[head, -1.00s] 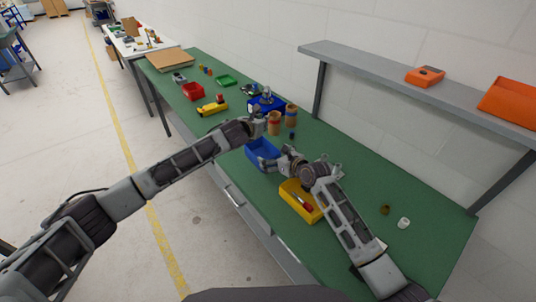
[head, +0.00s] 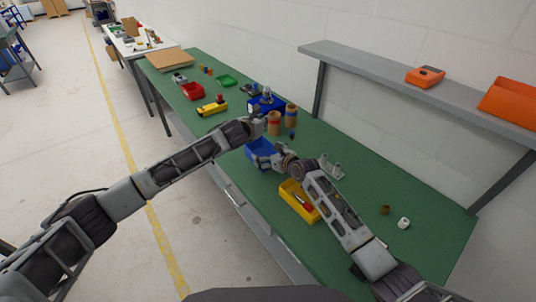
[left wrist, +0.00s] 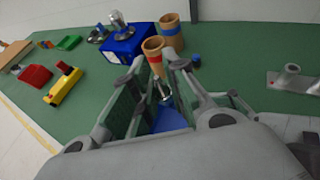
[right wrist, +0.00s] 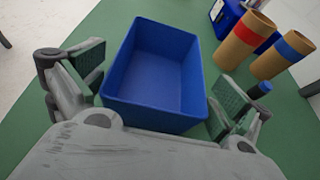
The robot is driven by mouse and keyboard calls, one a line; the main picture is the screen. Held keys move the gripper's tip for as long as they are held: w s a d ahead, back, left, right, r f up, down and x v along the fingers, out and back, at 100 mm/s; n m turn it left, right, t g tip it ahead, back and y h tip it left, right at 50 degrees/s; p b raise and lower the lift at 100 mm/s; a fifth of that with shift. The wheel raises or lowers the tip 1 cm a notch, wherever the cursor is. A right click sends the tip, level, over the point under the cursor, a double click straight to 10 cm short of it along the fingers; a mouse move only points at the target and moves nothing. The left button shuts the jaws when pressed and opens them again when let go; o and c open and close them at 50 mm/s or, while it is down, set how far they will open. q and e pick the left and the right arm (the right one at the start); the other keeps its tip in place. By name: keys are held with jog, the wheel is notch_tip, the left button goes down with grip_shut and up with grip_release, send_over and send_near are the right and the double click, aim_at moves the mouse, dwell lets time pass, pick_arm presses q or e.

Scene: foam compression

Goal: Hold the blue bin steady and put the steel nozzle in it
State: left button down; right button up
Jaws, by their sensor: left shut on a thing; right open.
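The blue bin (head: 259,146) stands on the green bench, below my left gripper. The right wrist view shows the bin (right wrist: 155,88) empty, between the spread fingers of my right gripper (right wrist: 160,78). In the head view my right gripper (head: 264,159) is at the bin's near right side and covers part of it. My left gripper (head: 257,124) is above the bin's far end, shut on the steel nozzle. The left wrist view shows the shiny nozzle (left wrist: 164,91) between the fingers (left wrist: 153,76), with blue bin surface (left wrist: 170,119) beneath. The fingers partly hide the nozzle.
A yellow bin (head: 299,203) sits nearer, under my right arm. A grey metal bracket (head: 331,169) lies to the right. The bench's right side is mostly clear.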

jog(key=c, duration=0.8)
pick_arm(q)
jog(key=shift+f, duration=0.2)
